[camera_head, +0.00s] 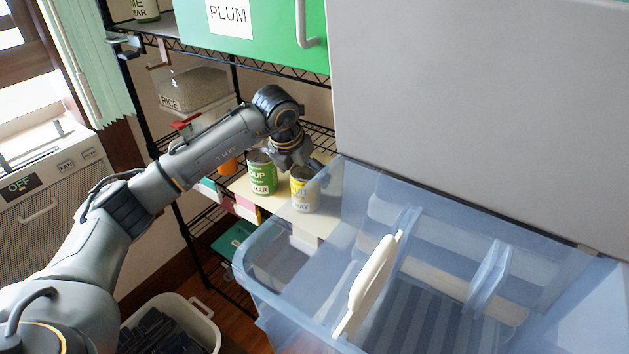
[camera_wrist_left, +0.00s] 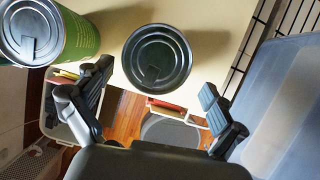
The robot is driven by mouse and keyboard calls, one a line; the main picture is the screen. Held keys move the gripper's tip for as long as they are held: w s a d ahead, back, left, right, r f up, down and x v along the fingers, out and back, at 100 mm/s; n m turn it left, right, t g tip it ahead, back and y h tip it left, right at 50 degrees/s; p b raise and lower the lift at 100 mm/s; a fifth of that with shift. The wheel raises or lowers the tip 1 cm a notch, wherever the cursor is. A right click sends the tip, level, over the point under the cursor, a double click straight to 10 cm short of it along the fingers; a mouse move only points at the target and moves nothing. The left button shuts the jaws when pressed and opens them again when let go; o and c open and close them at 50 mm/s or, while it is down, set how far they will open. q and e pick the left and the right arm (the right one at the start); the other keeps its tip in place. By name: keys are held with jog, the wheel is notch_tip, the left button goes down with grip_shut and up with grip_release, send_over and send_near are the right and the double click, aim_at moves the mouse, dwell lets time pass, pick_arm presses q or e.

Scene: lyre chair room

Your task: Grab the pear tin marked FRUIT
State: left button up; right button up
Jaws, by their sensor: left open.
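The FRUIT tin (camera_head: 303,196), with a yellow and white label partly hidden by my left gripper, stands upright on a cream shelf board. Only "UIT" and "MAY" can be read on it. My left gripper (camera_head: 300,163) is open just above and behind it. In the left wrist view a tin's round metal lid (camera_wrist_left: 157,57) lies between and just beyond the two spread fingers (camera_wrist_left: 154,82), with nothing held. A green SOUP tin (camera_head: 262,176) stands just left of the FRUIT tin; it also shows in the left wrist view (camera_wrist_left: 82,38). My right gripper is not in view.
A translucent blue bin (camera_head: 262,303) stands close in front on the right. A large grey panel (camera_head: 480,110) blocks the upper right. A green PLUM box (camera_head: 270,45) is on the shelf above; a RICE container (camera_head: 190,90) is behind my arm. Black wire racks surround the shelf.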

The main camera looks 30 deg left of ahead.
pick_arm(q)
jog(key=shift+f, duration=0.35)
jog(key=shift+w+a+f+p, duration=0.15)
jog(key=shift+f+p, duration=0.35)
jog(key=shift+f, duration=0.1)
jog(key=shift+w+a+f+p, duration=0.15)
jog(key=shift+f+p, duration=0.35)
jog(key=shift+f, duration=0.1)
jog(key=x, duration=0.2)
jog(key=shift+w+f, duration=0.4)
jog(key=shift+f, duration=0.05)
jog(key=shift+c, duration=0.9)
jog(key=c, duration=1.4)
jog(key=shift+c, duration=0.5)
jog(key=shift+r, duration=0.1)
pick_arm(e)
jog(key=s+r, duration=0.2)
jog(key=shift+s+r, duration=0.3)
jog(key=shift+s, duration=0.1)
